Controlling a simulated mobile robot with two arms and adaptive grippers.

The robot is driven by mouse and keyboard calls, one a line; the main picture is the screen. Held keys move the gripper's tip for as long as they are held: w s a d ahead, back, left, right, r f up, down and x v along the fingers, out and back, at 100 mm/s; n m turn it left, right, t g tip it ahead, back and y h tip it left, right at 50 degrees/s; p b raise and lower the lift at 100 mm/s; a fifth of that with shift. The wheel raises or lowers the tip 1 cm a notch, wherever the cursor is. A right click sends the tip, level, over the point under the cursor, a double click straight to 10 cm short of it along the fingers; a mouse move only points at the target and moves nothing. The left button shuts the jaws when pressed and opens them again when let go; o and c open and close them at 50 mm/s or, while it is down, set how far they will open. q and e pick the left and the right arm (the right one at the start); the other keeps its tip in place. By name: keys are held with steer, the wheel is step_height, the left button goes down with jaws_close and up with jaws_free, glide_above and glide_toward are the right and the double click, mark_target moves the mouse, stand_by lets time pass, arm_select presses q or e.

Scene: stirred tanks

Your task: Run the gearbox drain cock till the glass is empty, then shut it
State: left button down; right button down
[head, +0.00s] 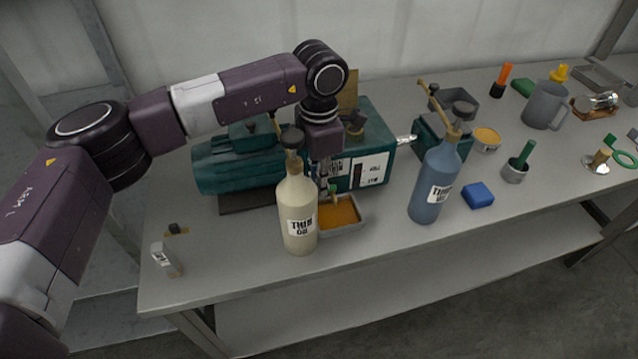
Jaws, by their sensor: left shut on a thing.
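The teal gearbox (376,128) stands at the back of the bench, joined to a teal motor (235,172) on its left. My left gripper (327,184) reaches down from above in front of the gearbox. It is shut on the drain cock (333,190), a small green and brass piece low on the gearbox front, and covers most of it. A grey tray (364,222) with amber oil in it sits right below the cock. The gearbox front has white labels (370,172); the level in the glass cannot be made out. My right gripper is out of view.
A cream thin oil bottle (299,205) stands close in front of the gripper and tray. A blue oil bottle (436,180) and a blue block (478,195) stand to the right. A grey jug (544,107) is farther right. The front bench strip is mostly clear.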

arm_select(q)
steer(key=c, duration=2)
jaws_free()
steer(key=shift+r, duration=0.1)
steer(key=shift+c, duration=0.2)
